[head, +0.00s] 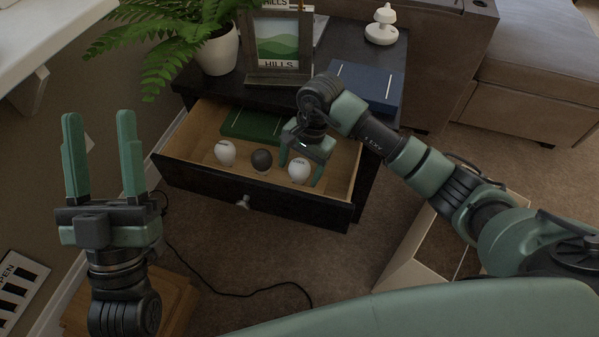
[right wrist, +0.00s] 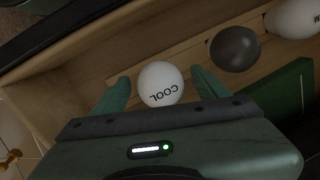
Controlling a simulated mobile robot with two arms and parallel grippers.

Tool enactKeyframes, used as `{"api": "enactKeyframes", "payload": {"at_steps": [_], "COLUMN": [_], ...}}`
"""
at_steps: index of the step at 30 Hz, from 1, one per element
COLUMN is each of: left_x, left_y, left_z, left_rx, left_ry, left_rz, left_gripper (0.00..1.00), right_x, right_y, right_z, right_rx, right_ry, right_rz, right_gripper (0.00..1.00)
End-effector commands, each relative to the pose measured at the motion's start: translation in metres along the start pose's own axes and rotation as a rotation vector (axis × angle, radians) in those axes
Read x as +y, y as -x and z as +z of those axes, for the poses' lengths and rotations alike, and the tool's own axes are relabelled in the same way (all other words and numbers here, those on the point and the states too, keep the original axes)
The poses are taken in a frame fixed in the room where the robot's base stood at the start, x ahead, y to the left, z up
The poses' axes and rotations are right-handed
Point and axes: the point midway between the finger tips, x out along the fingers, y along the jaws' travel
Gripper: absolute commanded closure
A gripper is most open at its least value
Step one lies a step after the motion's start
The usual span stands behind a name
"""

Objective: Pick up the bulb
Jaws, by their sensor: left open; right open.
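Three round bulbs sit in a row in the open drawer (head: 180,178). The right one is white (head: 299,171) and reads COOL in the right wrist view (right wrist: 161,84). The middle one is dark grey (head: 262,160) and shows in the right wrist view (right wrist: 233,49). The left one is white (head: 225,152), partly cut off in the right wrist view (right wrist: 294,18). My right gripper (right wrist: 160,88) is open, reaching down into the drawer with its fingers on either side of the COOL bulb. Contact cannot be told. My left gripper (head: 101,150) is open and empty, left of the drawer.
A green box (head: 252,126) lies in the drawer behind the bulbs. On the cabinet top are a potted fern (head: 217,52), a picture frame (head: 279,45), a blue book (head: 372,88) and a white lamp (head: 381,30). A cable (head: 240,294) lies on the floor.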

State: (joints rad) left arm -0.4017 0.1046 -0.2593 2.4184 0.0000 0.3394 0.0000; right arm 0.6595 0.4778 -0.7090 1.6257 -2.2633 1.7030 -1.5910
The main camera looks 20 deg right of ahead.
Motion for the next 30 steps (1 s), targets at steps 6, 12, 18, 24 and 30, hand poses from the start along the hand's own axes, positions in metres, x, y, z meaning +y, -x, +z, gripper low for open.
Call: {"api": "enactKeyframes", "payload": {"at_steps": [6, 12, 18, 24, 30], "left_x": [0.0, 0.0, 0.0, 0.0, -0.002], "left_y": [0.0, 0.0, 0.0, -0.001, -0.001], "left_z": [-0.003, -0.002, -0.002, -0.002, 0.015], "left_rx": [0.013, 0.012, 0.011, 0.006, -0.087], "left_ry": [0.001, 0.001, 0.0, 0.0, -0.004], "left_rz": [0.0, 0.0, 0.0, 0.0, -0.004], "left_gripper": [0.48, 0.48, 0.48, 0.48, 0.48], "right_x": [0.0, 0.0, 0.0, -0.001, -0.003], "right_y": [-0.001, -0.001, -0.001, 0.001, 0.014], "right_z": [0.0, 0.0, 0.0, 0.0, 0.001], "right_rx": [0.0, 0.0, 0.0, 0.0, 0.0], "right_ry": [0.0, 0.0, 0.0, 0.0, 0.001], "right_rz": [0.0, 0.0, 0.0, -0.001, -0.002], "right_gripper": [0.26, 0.68, 0.92, 0.92, 0.92]}}
